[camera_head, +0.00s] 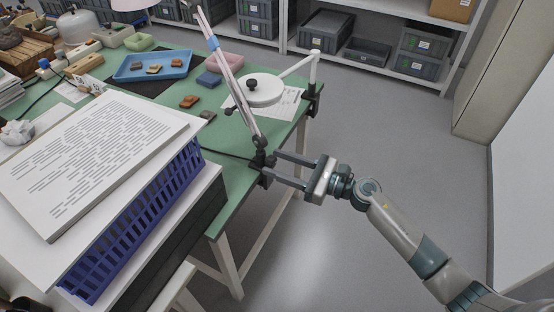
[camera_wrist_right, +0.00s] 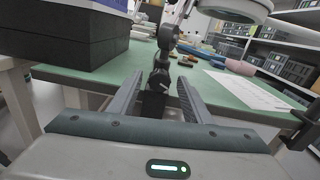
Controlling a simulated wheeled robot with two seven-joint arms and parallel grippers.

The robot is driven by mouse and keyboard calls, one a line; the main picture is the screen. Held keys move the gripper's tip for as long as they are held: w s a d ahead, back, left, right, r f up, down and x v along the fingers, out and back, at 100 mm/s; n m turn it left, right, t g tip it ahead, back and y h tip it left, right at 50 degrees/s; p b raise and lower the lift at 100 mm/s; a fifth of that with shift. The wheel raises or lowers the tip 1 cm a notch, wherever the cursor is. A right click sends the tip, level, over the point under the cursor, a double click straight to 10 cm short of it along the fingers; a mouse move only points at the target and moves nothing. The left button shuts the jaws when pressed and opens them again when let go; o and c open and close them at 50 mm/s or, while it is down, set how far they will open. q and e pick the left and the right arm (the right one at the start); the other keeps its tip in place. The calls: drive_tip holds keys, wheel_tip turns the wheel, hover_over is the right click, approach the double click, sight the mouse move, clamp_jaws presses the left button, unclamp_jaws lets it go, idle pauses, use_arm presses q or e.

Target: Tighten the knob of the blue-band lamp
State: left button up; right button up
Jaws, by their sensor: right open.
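The blue-band lamp has a pale jointed arm (camera_head: 235,92) with a blue band (camera_head: 213,43) near its upper joint. Its dark base joint (camera_head: 258,142) and clamp sit on the green table's right edge. The dark joint also shows in the right wrist view (camera_wrist_right: 167,36), with the black clamp (camera_wrist_right: 154,102) below it. My right gripper (camera_head: 270,164) is open and reaches in from the right, its fingers level and pointing at the clamp. In the wrist view the fingertips (camera_wrist_right: 160,79) lie on either side of the lamp's post. Which dark part is the knob is hard to tell. My left gripper is out of view.
A second lamp with a round white head (camera_head: 265,90) is clamped farther along the edge. A paper-topped stack with a blue crate (camera_head: 130,225) stands at the left. A blue tray (camera_head: 150,68) holds sherds. Open floor (camera_head: 390,130) lies right of the table.

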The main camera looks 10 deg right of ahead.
drive_tip(key=shift+c, duration=0.7)
drive_tip(key=c, duration=0.9)
drive_tip(key=shift+m+p, duration=0.3)
drive_tip(key=shift+m, duration=1.7)
drive_tip(key=o, duration=1)
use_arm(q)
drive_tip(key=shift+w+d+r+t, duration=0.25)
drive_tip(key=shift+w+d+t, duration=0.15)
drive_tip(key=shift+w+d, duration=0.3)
use_arm(e)
drive_tip(key=shift+o, duration=0.2)
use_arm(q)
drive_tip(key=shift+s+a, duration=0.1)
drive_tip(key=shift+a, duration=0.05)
